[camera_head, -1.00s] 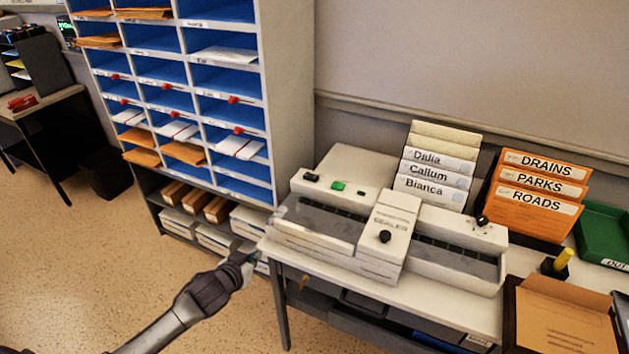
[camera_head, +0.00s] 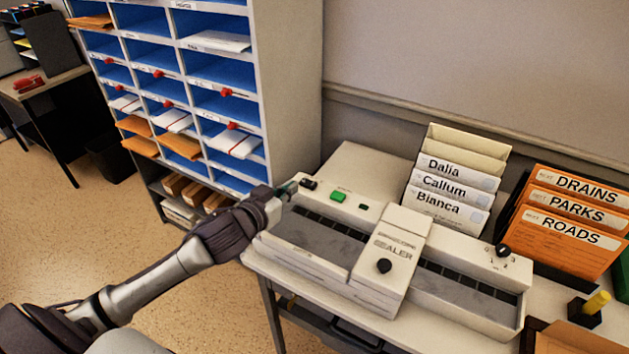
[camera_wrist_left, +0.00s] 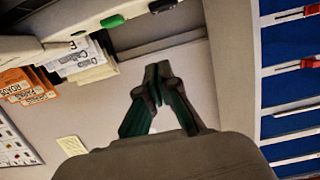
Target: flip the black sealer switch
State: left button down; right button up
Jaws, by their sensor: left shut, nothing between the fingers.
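The sealer (camera_head: 400,262) is a long cream machine on the table, with its name on the raised middle block. Its black switch (camera_head: 308,184) sits at the left end of the top, beside a green button (camera_head: 338,196). My left gripper (camera_head: 290,187) is shut and empty, its tips just left of the black switch; I cannot tell whether they touch it. In the left wrist view the closed fingertips (camera_wrist_left: 158,68) point toward the machine's edge, and the black switch (camera_wrist_left: 163,5) shows above them at the top edge. My right gripper is not in view.
A blue pigeonhole rack (camera_head: 225,105) stands behind and left of the sealer. Name cards (camera_head: 450,185) and orange folders (camera_head: 570,215) stand behind the sealer's right part. Open floor lies at the left.

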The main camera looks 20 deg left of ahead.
pick_arm(q)
jog(key=p, duration=0.1)
send_over(311, 195)
notch_tip(311, 195, down, 2)
jog(key=shift+w+a+f, duration=0.1)
notch_tip(311, 195, down, 3)
jog(key=shift+r, duration=0.1)
jog(key=shift+f, duration=0.7)
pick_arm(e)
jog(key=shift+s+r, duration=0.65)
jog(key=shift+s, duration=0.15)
pick_arm(q)
jog(key=shift+f, duration=0.1)
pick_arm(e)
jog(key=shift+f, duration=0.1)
